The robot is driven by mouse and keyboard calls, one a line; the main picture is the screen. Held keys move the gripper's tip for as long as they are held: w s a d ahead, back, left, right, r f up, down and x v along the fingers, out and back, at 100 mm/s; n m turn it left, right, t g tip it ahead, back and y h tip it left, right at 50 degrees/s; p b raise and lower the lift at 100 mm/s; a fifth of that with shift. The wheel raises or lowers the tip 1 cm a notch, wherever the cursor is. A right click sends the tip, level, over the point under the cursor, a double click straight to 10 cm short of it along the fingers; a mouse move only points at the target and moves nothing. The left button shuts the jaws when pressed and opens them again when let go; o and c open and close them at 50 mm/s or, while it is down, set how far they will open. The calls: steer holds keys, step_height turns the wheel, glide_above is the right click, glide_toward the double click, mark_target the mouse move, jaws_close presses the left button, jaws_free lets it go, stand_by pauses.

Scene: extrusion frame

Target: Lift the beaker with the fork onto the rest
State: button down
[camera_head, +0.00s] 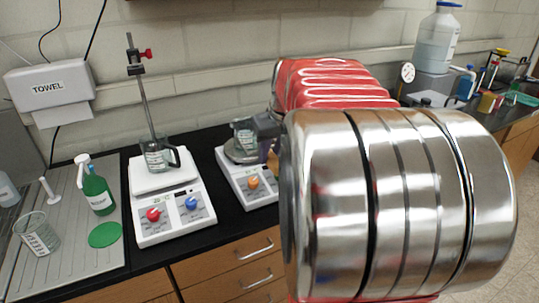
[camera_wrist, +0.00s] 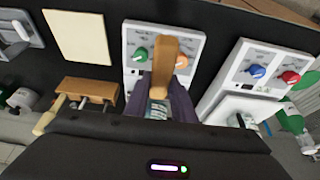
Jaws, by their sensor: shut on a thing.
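My gripper (camera_wrist: 168,85) is shut on the wooden handle of the fork (camera_wrist: 166,62), which stands up between its dark jaws. A glass beaker (camera_head: 245,138) with a greenish label is by the jaws, over the right hot plate (camera_head: 252,188); a small part of the beaker shows in the wrist view (camera_wrist: 158,110). I cannot tell whether it touches the plate. The fork's prongs are hidden. In the wrist view a cream square pad (camera_wrist: 80,36) and a wooden rack (camera_wrist: 84,89) with pale rods lie left of the hot plate; I cannot tell which is the rest.
The left hot plate (camera_head: 172,210) has a rod stand and another beaker (camera_head: 156,158). A tray (camera_head: 70,245) holds a green bottle (camera_head: 97,193) and a glass beaker (camera_head: 36,236). A large jug (camera_head: 437,42) stands at the back right. My arm blocks the middle counter in the head view.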

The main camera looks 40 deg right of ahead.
steer(key=w+d, duration=0.2)
steer(key=w, duration=0.6)
steer(key=shift+w+d, duration=0.15)
steer(key=shift+d, duration=0.1)
stand_by(1.1)
steer(key=shift+r, duration=2.55)
stand_by(1.1)
steer(key=shift+d, duration=0.1)
